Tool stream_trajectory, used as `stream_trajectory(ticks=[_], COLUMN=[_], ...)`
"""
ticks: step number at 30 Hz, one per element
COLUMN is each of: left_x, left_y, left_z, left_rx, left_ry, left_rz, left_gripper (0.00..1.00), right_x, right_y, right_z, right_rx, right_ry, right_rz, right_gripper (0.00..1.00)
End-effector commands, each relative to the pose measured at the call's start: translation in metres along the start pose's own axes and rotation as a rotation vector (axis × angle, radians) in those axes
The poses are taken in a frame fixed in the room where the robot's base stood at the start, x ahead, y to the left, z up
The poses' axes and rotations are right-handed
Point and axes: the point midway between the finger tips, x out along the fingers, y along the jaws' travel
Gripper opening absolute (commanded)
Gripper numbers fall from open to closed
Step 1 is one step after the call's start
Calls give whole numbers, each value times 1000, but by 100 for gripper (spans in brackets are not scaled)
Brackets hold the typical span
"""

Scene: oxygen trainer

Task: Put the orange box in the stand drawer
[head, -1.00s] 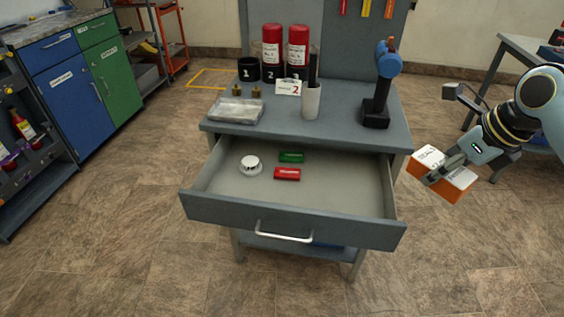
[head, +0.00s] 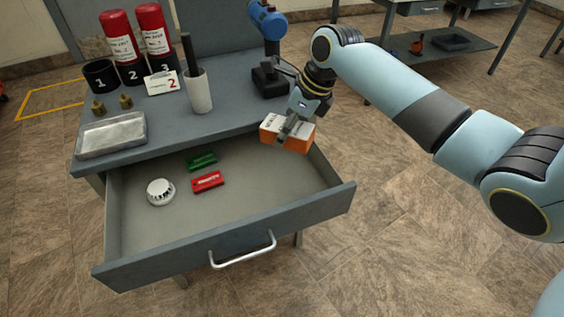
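The orange box (head: 299,139) has a white label on top and is in my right gripper (head: 287,130). The gripper is shut on it and holds it above the back right part of the drawer. The stand drawer (head: 240,210) is pulled open, with its front panel and silver handle toward me. A white round detector (head: 160,192), a green block (head: 202,161) and a red block (head: 208,181) lie in its left half. My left gripper is not in view.
The stand top (head: 225,112) holds two red cylinders, numbered black cups, a metal tray (head: 111,135), a white cup (head: 198,92) and a blue-headed device (head: 268,22). The drawer's right half is bare.

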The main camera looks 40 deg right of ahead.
Motion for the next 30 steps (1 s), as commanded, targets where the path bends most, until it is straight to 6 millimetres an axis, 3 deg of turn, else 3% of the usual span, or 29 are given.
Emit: stream_trajectory(ticks=[3,9,14,19,30], left_x=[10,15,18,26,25], left_y=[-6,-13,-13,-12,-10], left_z=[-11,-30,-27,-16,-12], left_rx=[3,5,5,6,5], left_ry=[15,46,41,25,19], left_rz=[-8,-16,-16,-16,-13], left_gripper=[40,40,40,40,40], right_x=[32,57,68,92,96], right_y=[1,0,0,0,0], right_z=[-13,-23,-28,-38,-39], right_rx=[2,-1,0,0,-1], right_ry=[2,-1,0,1,0], right_rz=[2,-1,0,1,-1], right_gripper=[1,1,1,1,1])
